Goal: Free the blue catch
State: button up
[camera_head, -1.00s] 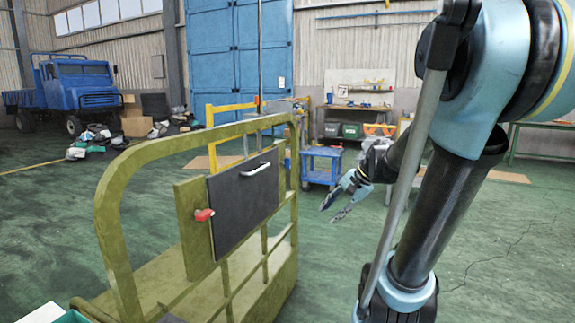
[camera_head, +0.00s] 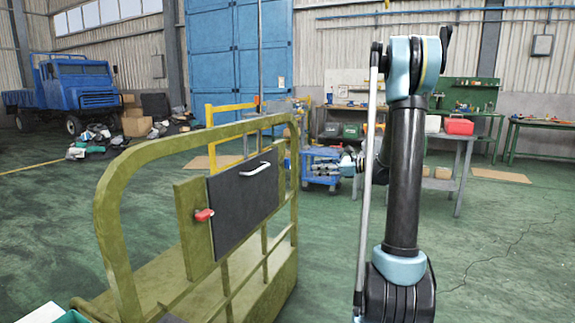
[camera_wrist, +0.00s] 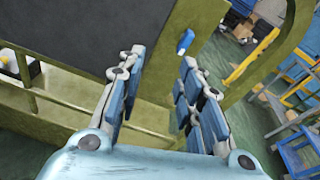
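The blue catch (camera_wrist: 186,42) shows in the wrist view as a small blue lever on the olive frame, just right of a dark panel (camera_wrist: 70,35). It lies ahead of my gripper (camera_wrist: 161,62), slightly right of the middle between the fingertips and apart from them. My gripper is open, with nothing between its fingers. In the head view the black panel (camera_head: 240,200) has a white handle (camera_head: 255,169) and a red catch (camera_head: 204,215) at its left edge. The blue catch cannot be made out there. My gripper (camera_head: 322,168) is small and partly hidden there, right of the frame.
The olive railing (camera_head: 112,235) surrounds the panel. In the head view a blue cart (camera_head: 318,182) stands behind my gripper, with a yellow frame (camera_head: 211,115) farther left. A workbench with a red bin (camera_head: 459,126) stands behind my arm. Green floor at right is open.

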aim_at(288, 161)
jog(key=w+d+m+t+y, duration=0.1)
jog(key=w+d+m+y, duration=0.1)
jog(key=w, duration=0.3)
jog(key=x, duration=1.1)
jog(key=f+x, duration=0.1)
jog(key=x, duration=0.5)
jog(key=shift+s+a, duration=0.15)
jog(key=shift+a, duration=0.2)
